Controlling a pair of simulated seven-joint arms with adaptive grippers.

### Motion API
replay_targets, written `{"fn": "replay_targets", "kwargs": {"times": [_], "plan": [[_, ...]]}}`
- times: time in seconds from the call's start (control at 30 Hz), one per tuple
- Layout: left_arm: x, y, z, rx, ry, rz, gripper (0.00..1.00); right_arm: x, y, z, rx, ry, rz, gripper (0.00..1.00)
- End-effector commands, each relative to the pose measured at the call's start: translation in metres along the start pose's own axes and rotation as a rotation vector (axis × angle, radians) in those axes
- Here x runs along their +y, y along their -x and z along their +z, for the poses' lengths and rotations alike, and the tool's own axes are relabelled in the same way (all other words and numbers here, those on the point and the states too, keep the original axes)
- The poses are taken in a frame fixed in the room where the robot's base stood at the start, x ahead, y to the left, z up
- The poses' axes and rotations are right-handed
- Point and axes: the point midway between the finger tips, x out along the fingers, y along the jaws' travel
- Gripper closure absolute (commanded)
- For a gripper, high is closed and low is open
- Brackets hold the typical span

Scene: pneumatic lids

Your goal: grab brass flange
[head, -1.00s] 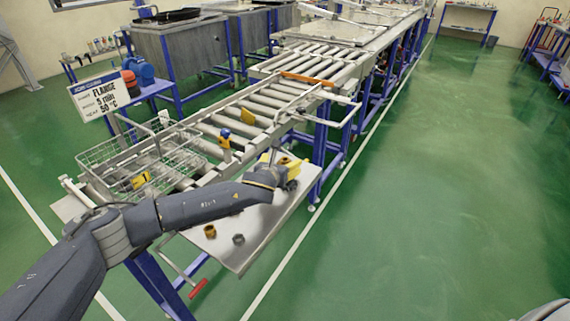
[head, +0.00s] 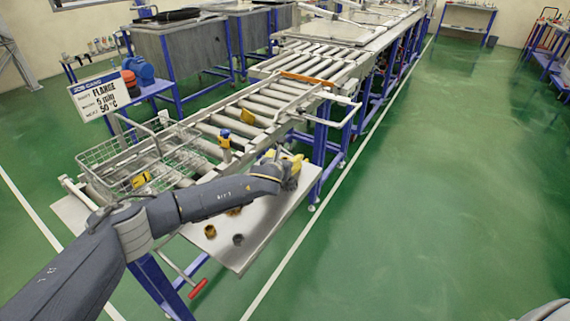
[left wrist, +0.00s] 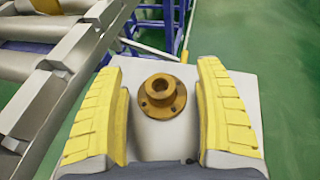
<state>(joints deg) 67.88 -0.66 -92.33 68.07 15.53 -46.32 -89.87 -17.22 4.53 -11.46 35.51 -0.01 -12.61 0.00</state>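A brass flange (left wrist: 163,96), a round disc with a raised hollow hub and bolt holes, sits upright on the metal side table in the left wrist view. My left gripper (left wrist: 161,72) is open, with its yellow ridged fingers on either side of the flange and a visible gap to each. In the head view my left gripper (head: 292,166) is over the table's far end and hides that flange. Another brass-coloured part (head: 210,231) and a dark grey part (head: 238,240) lie nearer on the table. My right gripper is not in view.
The metal side table (head: 262,228) adjoins a roller conveyor (head: 262,107). A wire basket (head: 130,160) stands on the conveyor's near end. Green floor to the right is clear.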

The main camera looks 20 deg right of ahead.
Motion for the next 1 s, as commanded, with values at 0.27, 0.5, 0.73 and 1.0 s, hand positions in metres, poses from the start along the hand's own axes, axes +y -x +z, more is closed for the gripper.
{"fn": "replay_targets", "kwargs": {"times": [0.27, 0.5, 0.73, 1.0], "plan": [[0.0003, 0.0001, 0.0001, 0.0, 0.0, 0.0, 0.63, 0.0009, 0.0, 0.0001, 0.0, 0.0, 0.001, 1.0], [0.0004, 0.0, -0.0004, 0.001, 0.0, 0.001, 0.91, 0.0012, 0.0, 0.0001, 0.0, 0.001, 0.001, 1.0], [0.0004, 0.0, -0.0003, 0.0, 0.0, 0.001, 0.93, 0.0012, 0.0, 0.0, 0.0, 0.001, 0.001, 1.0], [0.0009, 0.002, 0.005, 0.0, -0.001, 0.002, 0.97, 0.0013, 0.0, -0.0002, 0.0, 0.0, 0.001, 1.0]]}}
